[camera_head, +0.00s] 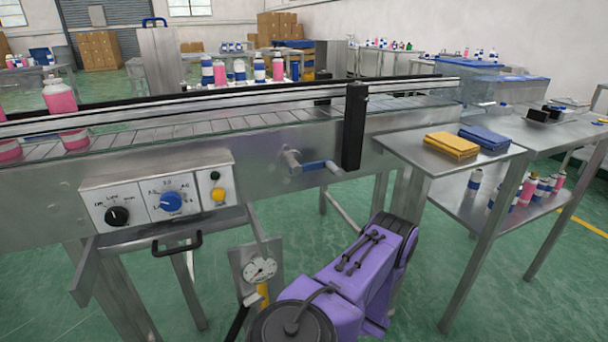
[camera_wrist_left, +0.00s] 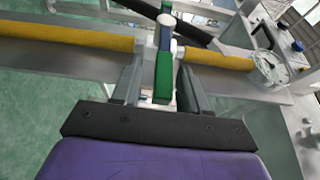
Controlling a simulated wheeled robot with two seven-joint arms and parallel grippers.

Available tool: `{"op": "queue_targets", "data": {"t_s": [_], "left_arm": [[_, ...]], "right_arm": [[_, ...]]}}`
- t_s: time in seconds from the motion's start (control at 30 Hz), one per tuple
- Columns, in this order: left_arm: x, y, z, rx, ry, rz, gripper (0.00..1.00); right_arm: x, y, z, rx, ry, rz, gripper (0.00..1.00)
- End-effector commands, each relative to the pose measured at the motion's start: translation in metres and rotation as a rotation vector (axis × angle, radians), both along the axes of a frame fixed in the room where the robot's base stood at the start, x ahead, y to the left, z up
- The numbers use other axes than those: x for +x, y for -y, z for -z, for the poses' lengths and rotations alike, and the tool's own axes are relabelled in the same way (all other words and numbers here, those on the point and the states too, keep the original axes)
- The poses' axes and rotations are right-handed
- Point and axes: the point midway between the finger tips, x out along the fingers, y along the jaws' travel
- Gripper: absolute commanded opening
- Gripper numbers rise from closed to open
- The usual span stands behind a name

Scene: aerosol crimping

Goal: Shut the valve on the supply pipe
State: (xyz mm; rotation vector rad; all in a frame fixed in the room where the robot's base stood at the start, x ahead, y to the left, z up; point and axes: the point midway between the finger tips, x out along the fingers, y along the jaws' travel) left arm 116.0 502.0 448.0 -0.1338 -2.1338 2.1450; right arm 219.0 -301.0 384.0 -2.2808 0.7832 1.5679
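The supply pipe (camera_wrist_left: 75,48) is yellow and runs across the upper left wrist view, with a short length visible below the gauge in the head view (camera_head: 263,293). A valve handle with a green part (camera_wrist_left: 163,76), a white band and a blue end stands at the pipe, and in the wrist view it points across it. My left gripper (camera_wrist_left: 158,70) is open, with one finger on each side of the green part and gaps showing. In the head view the valve and my left gripper do not show. My right gripper is in neither view.
A round gauge (camera_head: 261,269) sits beside the pipe. Above are the control panel (camera_head: 160,195) with knobs, a black bar handle (camera_head: 177,245) and the conveyor (camera_head: 215,128). A metal table (camera_head: 405,148) with folded yellow and blue cloths stands to the right.

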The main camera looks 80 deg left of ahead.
Motion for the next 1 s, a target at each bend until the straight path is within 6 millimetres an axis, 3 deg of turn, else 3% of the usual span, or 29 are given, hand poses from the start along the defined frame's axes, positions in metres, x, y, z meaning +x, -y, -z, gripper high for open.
{"op": "queue_targets", "data": {"t_s": [0.27,0.7,1.0], "left_arm": [[0.008,0.002,0.001,0.002,0.003,0.002,0.44],[0.097,0.014,0.004,0.002,0.002,0.002,0.44],[0.107,0.016,0.002,0.000,0.001,0.000,0.44]], "right_arm": [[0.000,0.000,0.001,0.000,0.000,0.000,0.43],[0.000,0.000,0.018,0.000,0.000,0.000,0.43],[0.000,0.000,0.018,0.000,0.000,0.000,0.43]]}}
